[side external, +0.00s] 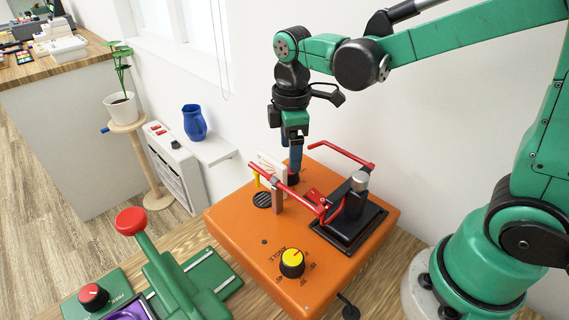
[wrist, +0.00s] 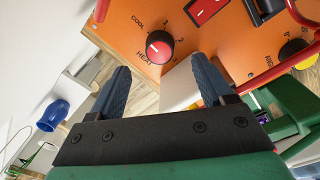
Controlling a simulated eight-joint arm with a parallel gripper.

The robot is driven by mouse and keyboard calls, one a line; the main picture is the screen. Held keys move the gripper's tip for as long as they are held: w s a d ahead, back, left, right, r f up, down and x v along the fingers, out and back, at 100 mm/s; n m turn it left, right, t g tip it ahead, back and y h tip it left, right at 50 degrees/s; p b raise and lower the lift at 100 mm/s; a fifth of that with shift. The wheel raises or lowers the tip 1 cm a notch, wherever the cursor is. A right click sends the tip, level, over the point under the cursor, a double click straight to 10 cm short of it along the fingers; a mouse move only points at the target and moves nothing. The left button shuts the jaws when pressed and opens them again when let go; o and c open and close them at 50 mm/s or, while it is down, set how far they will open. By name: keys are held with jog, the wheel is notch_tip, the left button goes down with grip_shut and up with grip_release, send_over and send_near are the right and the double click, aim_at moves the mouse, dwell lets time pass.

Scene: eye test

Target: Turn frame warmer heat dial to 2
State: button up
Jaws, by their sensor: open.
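The heat dial (wrist: 160,46) is a black knob with a red cap and a pale mark on it, on an orange panel in the wrist view. COOL, HEAT and small numbers are printed around it. I cannot tell surely which number the mark faces. My gripper (wrist: 160,66) is open, its two blue fingers apart, with the dial just beyond and between the fingertips; nothing is held. In the side external view my gripper (side external: 294,160) points down over the back of the orange box (side external: 235,222), and the dial is mostly hidden there.
A red-handled black press (side external: 345,230) stands on the box's right, with a red bar near my gripper. A yellow angle dial (side external: 292,262) is at the front. A white upright piece (side external: 270,165) stands beside the fingers. A green lever machine (side external: 170,275) is at front left.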

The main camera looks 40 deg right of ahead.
aim_at(290, 174)
jog(key=shift+f, duration=2.35)
grip_shut()
